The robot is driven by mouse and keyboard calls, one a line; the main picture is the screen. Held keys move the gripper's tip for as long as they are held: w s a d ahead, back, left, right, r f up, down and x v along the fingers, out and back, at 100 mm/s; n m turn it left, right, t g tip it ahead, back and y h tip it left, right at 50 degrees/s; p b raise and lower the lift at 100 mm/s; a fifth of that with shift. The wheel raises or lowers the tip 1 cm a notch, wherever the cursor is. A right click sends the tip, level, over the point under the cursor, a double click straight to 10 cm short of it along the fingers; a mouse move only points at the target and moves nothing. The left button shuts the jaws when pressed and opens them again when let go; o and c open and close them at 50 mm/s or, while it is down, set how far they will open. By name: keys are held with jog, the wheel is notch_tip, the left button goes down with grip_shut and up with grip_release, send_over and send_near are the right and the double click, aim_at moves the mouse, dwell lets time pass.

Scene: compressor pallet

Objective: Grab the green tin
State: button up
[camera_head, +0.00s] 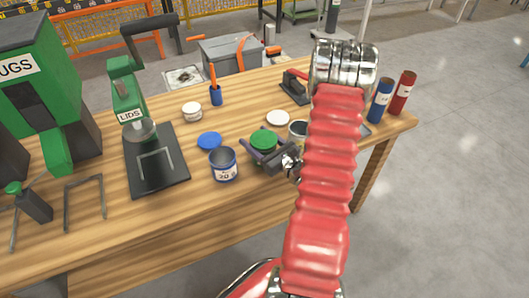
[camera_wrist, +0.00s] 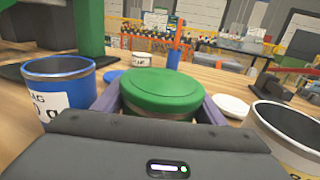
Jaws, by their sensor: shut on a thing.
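The green tin (camera_head: 264,139) has a round green lid and stands on the wooden table, right of the blue-rimmed tin. In the wrist view the green tin (camera_wrist: 163,91) sits between the two fingers, its lid facing up. My gripper (camera_head: 262,151) is shut on it, one finger on each side. The tin's lower part is hidden by my gripper. I cannot tell whether its base touches the table.
An open blue-rimmed tin (camera_head: 223,166) stands close left, with a blue lid (camera_head: 209,140) behind it. An open pale tin (camera_head: 298,130) is close right, partly behind my arm. A white lid (camera_head: 278,118) lies behind. A lid press (camera_head: 155,165) stands farther left.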

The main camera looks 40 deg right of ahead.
jog(key=shift+r, duration=0.15)
jog(key=shift+r, duration=4.9)
